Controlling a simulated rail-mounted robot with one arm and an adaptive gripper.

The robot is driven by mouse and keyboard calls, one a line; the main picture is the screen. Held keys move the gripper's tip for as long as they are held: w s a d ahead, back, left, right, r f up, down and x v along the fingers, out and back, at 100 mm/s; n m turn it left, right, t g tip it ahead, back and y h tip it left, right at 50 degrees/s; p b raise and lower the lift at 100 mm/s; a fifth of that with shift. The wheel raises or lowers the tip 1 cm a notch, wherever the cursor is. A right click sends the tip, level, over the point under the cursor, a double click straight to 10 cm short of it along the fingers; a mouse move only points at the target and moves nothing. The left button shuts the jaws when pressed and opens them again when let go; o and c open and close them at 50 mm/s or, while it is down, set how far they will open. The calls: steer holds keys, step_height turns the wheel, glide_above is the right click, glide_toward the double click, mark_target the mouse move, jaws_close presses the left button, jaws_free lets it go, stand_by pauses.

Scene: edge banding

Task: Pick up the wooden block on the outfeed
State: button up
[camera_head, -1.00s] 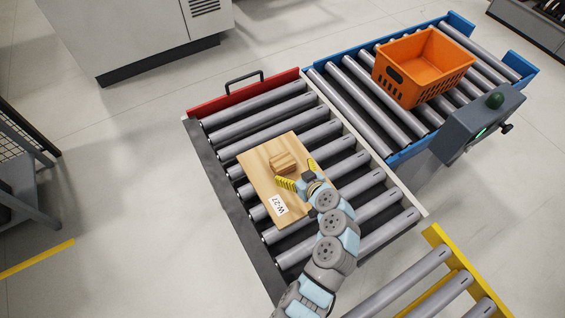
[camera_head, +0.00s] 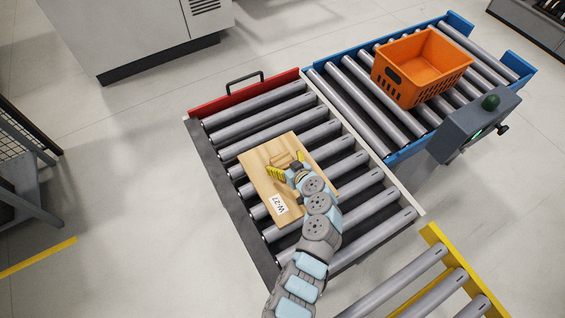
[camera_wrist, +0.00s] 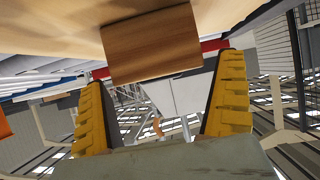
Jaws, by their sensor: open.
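The wooden block (camera_head: 281,160) sits on a flat wooden board (camera_head: 257,174) labelled W-27, which lies across the rollers. My gripper (camera_head: 287,165) is over the board, close to the block and partly hiding it in the head view. In the wrist view, the block (camera_wrist: 152,44) fills the upper middle. The two yellow fingers of my gripper (camera_wrist: 160,105) are spread wide, one to each side below the block in that picture. Nothing is held between them. Contact between fingers and block cannot be made out.
The roller conveyor has a red end plate (camera_head: 242,97) with a black handle (camera_head: 244,79). A blue-framed conveyor carries an orange crate (camera_head: 422,62) at upper right, beside a grey control box (camera_head: 472,125) with a green button. A yellow-framed conveyor (camera_head: 455,262) is at lower right.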

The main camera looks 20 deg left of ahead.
steer(key=shift+x, duration=0.8)
steer(key=c, duration=1.1)
steer(key=shift+c, duration=0.2)
steer(key=shift+s+r, duration=0.1)
